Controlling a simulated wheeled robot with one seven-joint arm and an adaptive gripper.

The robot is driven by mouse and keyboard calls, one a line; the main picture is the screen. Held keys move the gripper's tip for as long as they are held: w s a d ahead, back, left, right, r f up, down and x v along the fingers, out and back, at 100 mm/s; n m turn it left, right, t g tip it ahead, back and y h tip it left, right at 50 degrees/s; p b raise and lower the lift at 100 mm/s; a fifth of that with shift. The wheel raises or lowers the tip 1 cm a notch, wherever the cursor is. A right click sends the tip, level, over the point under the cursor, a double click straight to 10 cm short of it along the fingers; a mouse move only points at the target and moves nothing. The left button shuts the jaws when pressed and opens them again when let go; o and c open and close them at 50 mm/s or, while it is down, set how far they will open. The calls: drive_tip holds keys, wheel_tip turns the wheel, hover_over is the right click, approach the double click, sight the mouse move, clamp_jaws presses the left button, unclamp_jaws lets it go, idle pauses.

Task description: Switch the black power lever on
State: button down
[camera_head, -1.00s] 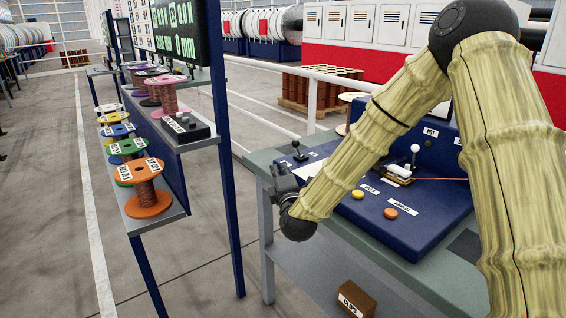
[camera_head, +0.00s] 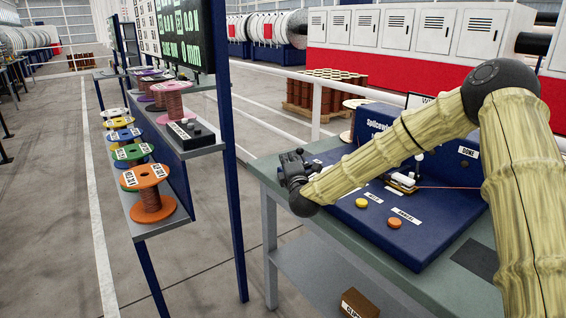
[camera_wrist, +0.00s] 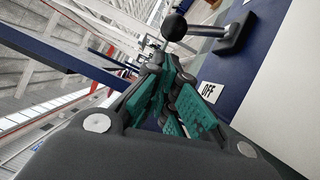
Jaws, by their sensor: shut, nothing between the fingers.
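The black power lever shows in the wrist view, with its round black knob (camera_wrist: 174,26) at the top centre and its shaft running right to a dark base (camera_wrist: 237,34). A white OFF label (camera_wrist: 209,93) lies on the blue panel below the base. My gripper (camera_wrist: 153,50) is shut and empty, its tips just below and left of the knob; I cannot tell whether they touch. In the head view my gripper (camera_head: 291,161) is at the left back corner of the blue console (camera_head: 425,250) and largely hides the lever there.
A white-knobbed lever (camera_head: 418,158), a yellow button (camera_head: 361,203) and an orange button (camera_head: 394,222) are on the console, right of my gripper. A rack with coloured spools (camera_head: 148,190) stands left, across a floor gap. My forearm passes above the console.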

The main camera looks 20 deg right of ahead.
drive_tip(key=shift+d+r, duration=0.1)
drive_tip(key=shift+d, duration=0.25)
drive_tip(key=shift+a+r, duration=0.1)
drive_tip(key=shift+r, duration=0.05)
idle(0.5)
idle(0.3)
